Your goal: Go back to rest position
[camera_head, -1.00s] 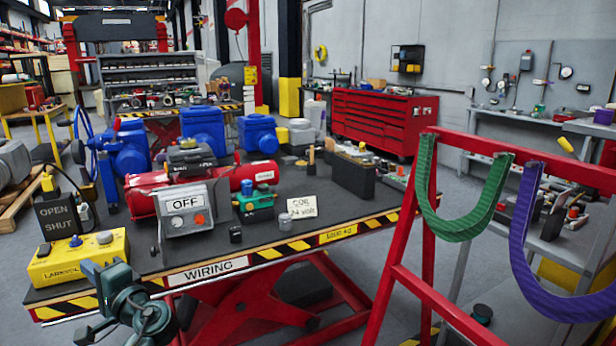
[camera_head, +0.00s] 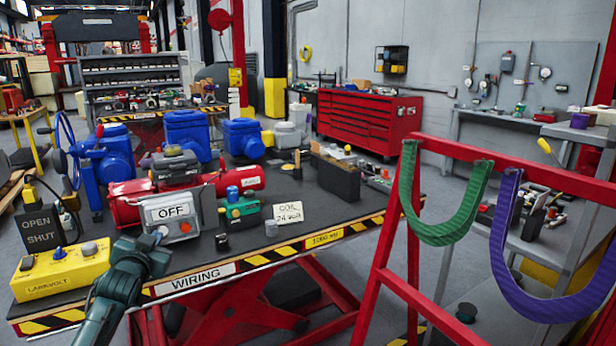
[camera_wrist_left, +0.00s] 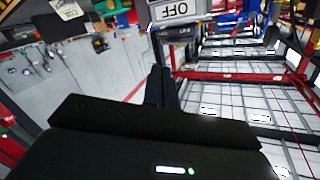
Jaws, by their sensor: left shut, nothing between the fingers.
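My left gripper (camera_head: 158,236) is at the front edge of the work table (camera_head: 330,211), in front of the grey box marked OFF (camera_head: 172,212) in the head view. In the left wrist view its two dark fingers (camera_wrist_left: 161,72) are together with nothing between them. The OFF box (camera_wrist_left: 178,12) appears upside down at the top of that view, beyond the fingertips. I cannot tell from the head view how near the fingers are to the box. My right gripper is not in view.
A yellow control box (camera_head: 60,270) stands left of my left arm. Blue actuators (camera_head: 187,135) and a red cylinder body (camera_head: 125,205) are behind. A red rack (camera_head: 440,300) with green (camera_head: 440,232) and purple (camera_head: 540,303) slings stands at the right.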

